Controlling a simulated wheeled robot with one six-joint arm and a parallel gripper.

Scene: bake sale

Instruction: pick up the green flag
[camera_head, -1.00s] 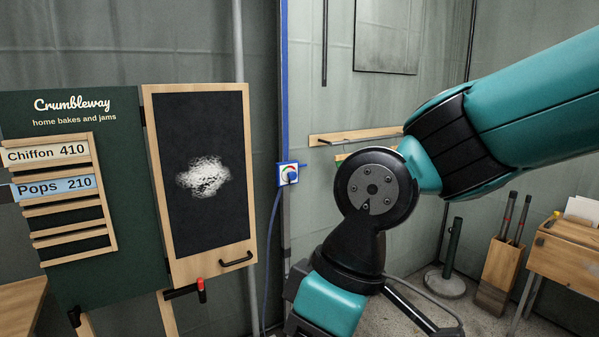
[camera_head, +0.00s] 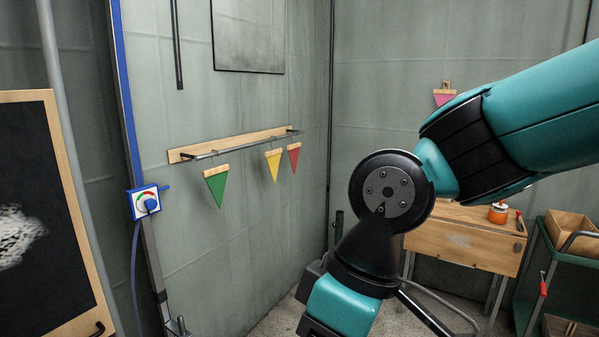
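The green flag (camera_head: 216,187) is a small triangular pennant with a wooden top strip. It hangs point down by a hook from a dark metal rail (camera_head: 240,144) on the wall, left of centre. A yellow flag (camera_head: 273,166) and a red flag (camera_head: 294,159) hang to its right on the same rail. My teal and black arm fills the right side of the view, to the right of the flags and apart from them. My gripper's fingers do not show.
A chalkboard with a wooden frame (camera_head: 72,177) stands at the left edge. A blue-edged post with a dial box (camera_head: 145,201) stands between it and the rail. A wooden desk (camera_head: 465,241) and a green cart (camera_head: 558,255) are at the right. A pink flag (camera_head: 444,97) hangs on the far wall.

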